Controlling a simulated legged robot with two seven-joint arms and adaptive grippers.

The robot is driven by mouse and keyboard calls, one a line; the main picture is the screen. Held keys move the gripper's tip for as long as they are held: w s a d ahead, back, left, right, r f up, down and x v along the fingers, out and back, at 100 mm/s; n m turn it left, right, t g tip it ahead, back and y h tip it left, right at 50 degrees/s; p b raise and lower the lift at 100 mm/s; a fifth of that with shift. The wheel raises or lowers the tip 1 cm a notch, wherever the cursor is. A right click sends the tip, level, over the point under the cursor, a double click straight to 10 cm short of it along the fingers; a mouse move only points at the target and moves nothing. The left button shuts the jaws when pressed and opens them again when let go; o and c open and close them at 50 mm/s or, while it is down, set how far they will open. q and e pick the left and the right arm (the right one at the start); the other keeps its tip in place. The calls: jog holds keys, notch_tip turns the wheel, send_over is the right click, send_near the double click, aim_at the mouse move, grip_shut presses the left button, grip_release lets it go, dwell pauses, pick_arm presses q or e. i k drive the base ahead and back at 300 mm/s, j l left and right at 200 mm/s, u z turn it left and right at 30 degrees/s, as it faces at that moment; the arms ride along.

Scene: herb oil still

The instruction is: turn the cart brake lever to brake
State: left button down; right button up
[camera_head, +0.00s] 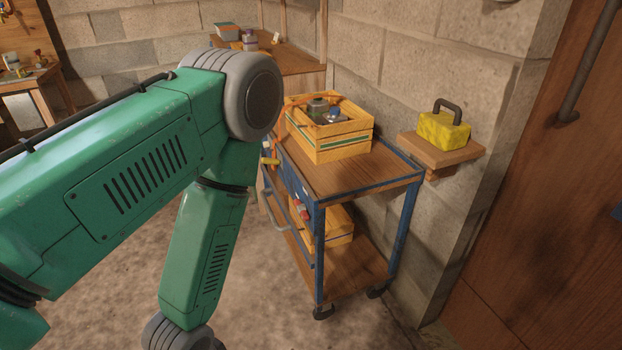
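The cart (388,180) has a blue metal frame and wooden shelves and stands against the block wall. On its front side, near the top, is a small red part (302,210) beside a blue panel. A small yellow handle-like part (269,160) shows at the cart's far left end, partly behind my arm. I cannot tell which of these is the brake lever, or how it is set. My green left arm crosses the left half, bends at a grey elbow and runs down out of the bottom edge. Neither gripper is in view.
A yellow crate (342,142) with items sits on the cart's top, another yellow crate (339,228) on its lower shelf. A grey handle (276,212) juts from the front. The floor in front is clear.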

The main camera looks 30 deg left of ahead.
aim_at(301, 209)
jog(key=i+j, duration=0.15)
jog(key=j, duration=0.2)
jog(key=i+j, duration=0.2)
jog(key=i+j+z, duration=0.1)
jog(key=j, duration=0.35)
jog(key=i+j, duration=0.2)
jog(key=j, duration=0.15)
